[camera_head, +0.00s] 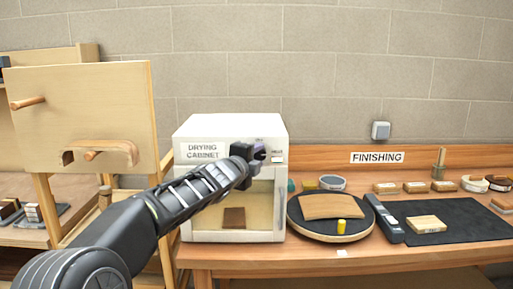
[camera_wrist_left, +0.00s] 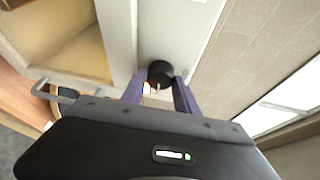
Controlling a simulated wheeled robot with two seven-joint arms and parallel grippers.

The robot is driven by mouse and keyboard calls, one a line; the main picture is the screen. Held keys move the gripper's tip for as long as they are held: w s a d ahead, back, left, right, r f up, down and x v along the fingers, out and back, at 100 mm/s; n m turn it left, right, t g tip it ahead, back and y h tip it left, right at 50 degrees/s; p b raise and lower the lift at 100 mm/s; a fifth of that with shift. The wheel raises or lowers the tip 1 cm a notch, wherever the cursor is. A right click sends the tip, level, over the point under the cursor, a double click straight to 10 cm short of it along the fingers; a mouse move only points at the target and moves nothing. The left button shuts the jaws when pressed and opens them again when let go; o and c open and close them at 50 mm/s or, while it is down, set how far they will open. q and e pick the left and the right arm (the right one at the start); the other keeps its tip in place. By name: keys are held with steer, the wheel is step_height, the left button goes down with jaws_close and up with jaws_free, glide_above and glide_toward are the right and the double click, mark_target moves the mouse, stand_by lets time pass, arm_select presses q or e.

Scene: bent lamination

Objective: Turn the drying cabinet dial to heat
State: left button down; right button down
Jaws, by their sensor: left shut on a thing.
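The white drying cabinet (camera_head: 190,130) stands on the bench with its lettered label at the upper left of its front. My left gripper (camera_head: 262,154) is at the upper right of the cabinet front, over the dial. In the left wrist view the black round dial (camera_wrist_left: 161,73) sits between the two purple fingers of my left gripper (camera_wrist_left: 160,82), which is shut on it. The dial's pointer and most of its markings are hidden or too small to read. My right gripper is in neither view.
A black mat (camera_head: 465,222) lies further right. A wooden panel with pegs (camera_head: 110,110) stands at the left.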

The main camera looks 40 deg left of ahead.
arm_select(q)
steer(key=shift+m+p, duration=0.35)
steer(key=shift+m, duration=0.05)
steer(key=shift+g, duration=0.3)
steer(key=c, duration=0.9)
jaws_free()
steer(key=shift+f, duration=0.15)
